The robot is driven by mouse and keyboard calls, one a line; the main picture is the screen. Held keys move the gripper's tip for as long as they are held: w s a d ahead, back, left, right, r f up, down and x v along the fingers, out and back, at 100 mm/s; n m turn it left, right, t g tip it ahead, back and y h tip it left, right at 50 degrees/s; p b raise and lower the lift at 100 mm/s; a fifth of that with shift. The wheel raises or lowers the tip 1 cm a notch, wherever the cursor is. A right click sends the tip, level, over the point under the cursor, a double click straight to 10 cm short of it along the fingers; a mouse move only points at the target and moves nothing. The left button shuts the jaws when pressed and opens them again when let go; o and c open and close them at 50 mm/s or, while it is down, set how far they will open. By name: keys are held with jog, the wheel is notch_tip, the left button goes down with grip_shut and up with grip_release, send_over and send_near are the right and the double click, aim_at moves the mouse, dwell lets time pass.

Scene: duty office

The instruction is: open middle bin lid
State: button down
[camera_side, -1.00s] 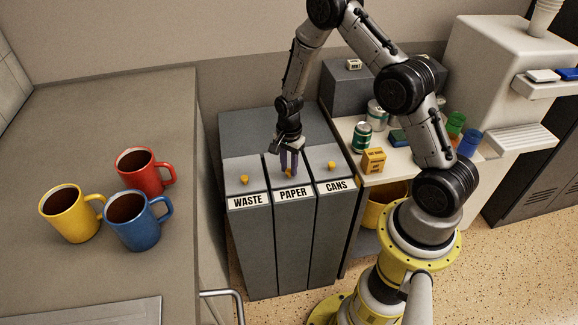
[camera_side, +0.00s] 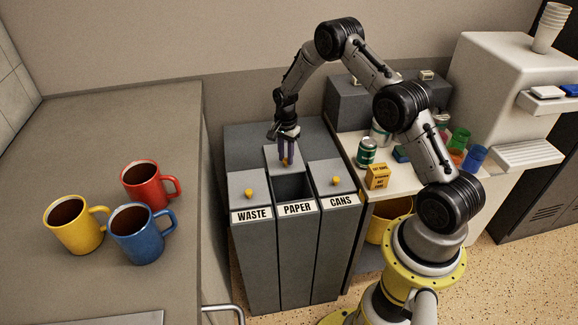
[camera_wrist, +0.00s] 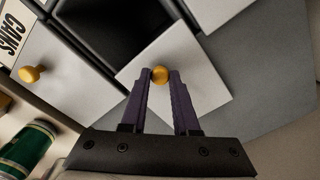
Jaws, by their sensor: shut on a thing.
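The middle bin, labelled PAPER (camera_side: 297,208), stands between the WASTE and CANS bins. Its grey lid (camera_side: 272,158) is slid back toward the wall, and a dark opening (camera_side: 292,187) shows in front of it. My gripper (camera_side: 286,158) is above the lid with its purple fingers shut on the small yellow knob (camera_wrist: 160,74). In the wrist view the lid (camera_wrist: 205,88) lies under the fingers, and the dark opening (camera_wrist: 112,30) is beside it.
The WASTE lid (camera_side: 247,187) and the CANS lid (camera_side: 335,175) are shut, each with a yellow knob. A counter with cans (camera_side: 366,152) and a yellow box (camera_side: 377,177) is to the right. Several mugs (camera_side: 142,233) stand on the left worktop.

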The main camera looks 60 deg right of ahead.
jog(key=shift+w+d, duration=0.45)
jog(key=shift+w, duration=0.05)
jog(key=c, duration=0.7)
grip_release()
jog(key=shift+o, duration=0.2)
jog(key=shift+s, duration=0.1)
notch_tip(320, 180, up, 14)
